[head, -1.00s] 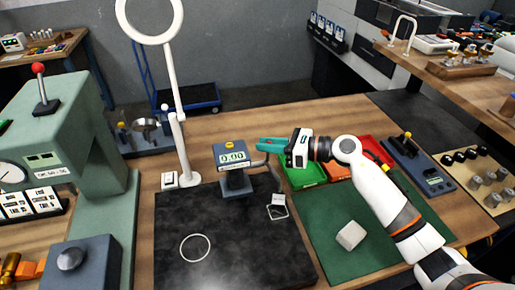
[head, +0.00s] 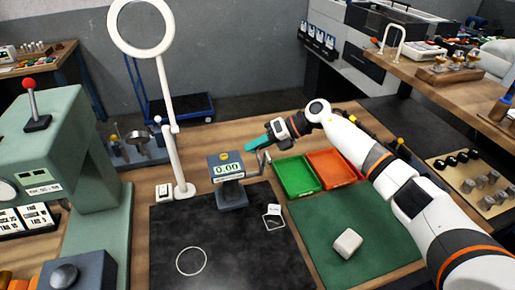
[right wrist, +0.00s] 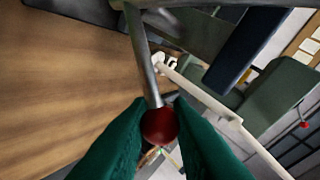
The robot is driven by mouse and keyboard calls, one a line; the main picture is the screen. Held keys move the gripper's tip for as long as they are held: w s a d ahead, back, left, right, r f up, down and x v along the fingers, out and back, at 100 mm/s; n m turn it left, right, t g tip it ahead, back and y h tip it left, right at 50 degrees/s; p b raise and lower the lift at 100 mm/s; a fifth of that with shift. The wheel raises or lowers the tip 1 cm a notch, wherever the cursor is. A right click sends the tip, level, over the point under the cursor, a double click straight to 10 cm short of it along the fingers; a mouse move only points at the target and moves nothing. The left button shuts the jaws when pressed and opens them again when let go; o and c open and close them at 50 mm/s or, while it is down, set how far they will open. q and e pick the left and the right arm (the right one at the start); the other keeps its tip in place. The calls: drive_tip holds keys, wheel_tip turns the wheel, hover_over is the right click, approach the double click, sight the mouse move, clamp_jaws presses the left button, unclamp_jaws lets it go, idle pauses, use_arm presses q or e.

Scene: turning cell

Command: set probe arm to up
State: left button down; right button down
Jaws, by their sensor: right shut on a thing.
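The gauge (head: 227,170) stands on the dark plate and its display reads 0.00. The probe arm (head: 262,163) is a thin grey lever at the gauge's right side; in the head view it slants up towards my gripper. My right gripper (head: 256,143), with teal fingers, is just above and to the right of the gauge. In the right wrist view the fingers (right wrist: 160,135) are shut around a dark red ball knob (right wrist: 159,127) at the end of a metal rod (right wrist: 147,70). The knob is hidden in the head view. My left gripper is in neither view now.
A white ring lamp on a post (head: 172,130) stands close left of the gauge. Green (head: 297,177) and orange (head: 336,168) trays lie to the right. A pale block (head: 347,243) sits on the green mat (head: 310,235). The dark plate's front (head: 235,255) is mostly clear.

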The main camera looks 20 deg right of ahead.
drive_tip(key=shift+w+f+m+g+b, duration=0.4)
drive_tip(key=shift+f+m+g, duration=0.1)
drive_tip(key=shift+g, duration=0.1)
drive_tip(key=shift+r, duration=0.1)
drive_tip(key=c, duration=1.3)
unclamp_jaws()
drive_tip(key=shift+c, duration=0.2)
drive_tip(key=b+v, duration=0.4)
drive_tip(key=v, duration=0.8)
drive_tip(key=shift+w, duration=0.1)
